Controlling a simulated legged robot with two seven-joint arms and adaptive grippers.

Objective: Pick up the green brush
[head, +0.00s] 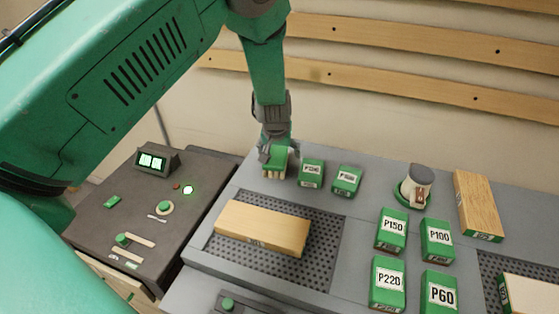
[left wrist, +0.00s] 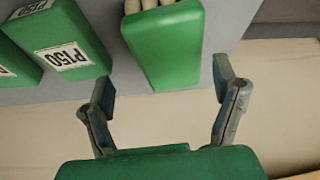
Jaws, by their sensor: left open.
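The green brush (head: 277,161) stands near the back edge of the grey bench, its pale bristles at the lower front in the head view. In the left wrist view, the brush (left wrist: 165,48) shows as a green block with pale bristles at the top edge. My left gripper (head: 277,150) reaches down to it from above and behind. In the left wrist view, the left gripper (left wrist: 162,77) is open, with one finger on each side of the brush's near end and gaps visible. My right gripper is not in view.
Two green labelled blocks (head: 311,173) (head: 347,181) stand just right of the brush. A wooden block (head: 262,228) lies on a perforated mat (head: 325,230) in front.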

